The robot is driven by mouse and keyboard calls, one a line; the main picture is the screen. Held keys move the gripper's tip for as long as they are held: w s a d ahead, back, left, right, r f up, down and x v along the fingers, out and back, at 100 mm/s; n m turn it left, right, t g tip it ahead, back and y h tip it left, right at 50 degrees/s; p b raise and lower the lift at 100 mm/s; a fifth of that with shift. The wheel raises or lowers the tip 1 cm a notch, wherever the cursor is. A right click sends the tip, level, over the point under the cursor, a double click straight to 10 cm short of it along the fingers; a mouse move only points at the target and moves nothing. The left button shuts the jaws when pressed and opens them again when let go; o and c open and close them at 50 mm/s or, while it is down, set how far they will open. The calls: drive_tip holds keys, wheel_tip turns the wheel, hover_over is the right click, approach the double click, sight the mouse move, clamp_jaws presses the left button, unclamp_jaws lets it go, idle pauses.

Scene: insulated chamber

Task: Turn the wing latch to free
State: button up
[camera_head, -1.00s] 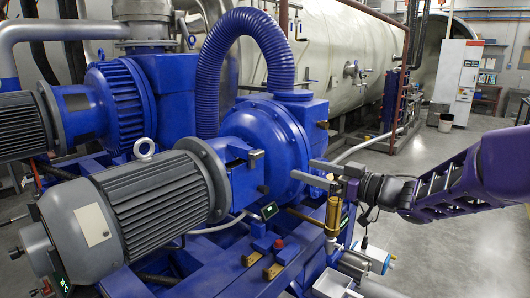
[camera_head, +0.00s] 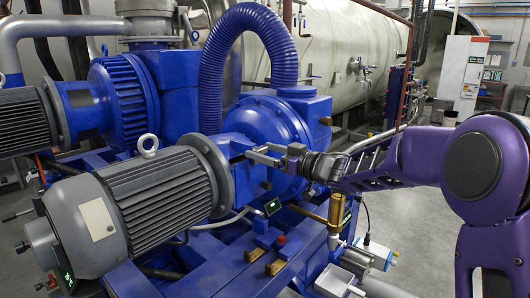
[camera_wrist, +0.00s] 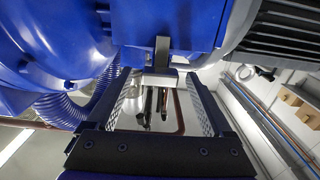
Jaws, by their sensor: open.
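The wing latch appears to be the dark grey upright bar (camera_wrist: 162,50) on a pale grey block (camera_wrist: 160,79), against a blue housing in the wrist view. My gripper (camera_head: 254,153) is at the blue box beside the grey motor in the head view. In the wrist view its two fingers stand apart, one on each side of the latch. The latch lies between the fingers near their tips, and no contact shows. In the head view the latch is mostly hidden by the fingers and too small to judge its angle.
The grey motor (camera_head: 155,195) stands close left of my gripper. A round blue housing (camera_head: 262,135) and a ribbed blue hose (camera_head: 247,35) are close behind. A brass cylinder (camera_head: 336,212) stands below my arm. Open floor (camera_head: 415,245) lies to the right.

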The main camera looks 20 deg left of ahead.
clamp_jaws()
idle(0.3)
drive_tip(key=n+b, duration=0.1)
drive_tip(key=n, duration=0.1)
drive_tip(key=n+b, duration=0.2)
drive_tip(key=shift+f+n, duration=0.2)
drive_tip(key=shift+n, duration=0.1)
drive_tip(key=n+b, duration=0.3)
drive_tip(key=n, duration=0.1)
drive_tip(key=shift+n, duration=0.3)
drive_tip(key=n+b, duration=0.2)
drive_tip(key=n, duration=0.2)
drive_tip(key=shift+n+b, duration=0.3)
drive_tip(key=shift+b, duration=0.1)
drive_tip(key=shift+s+n+b, duration=0.1)
drive_tip(key=shift+n+b, duration=0.4)
drive_tip(key=shift+n, duration=1.5)
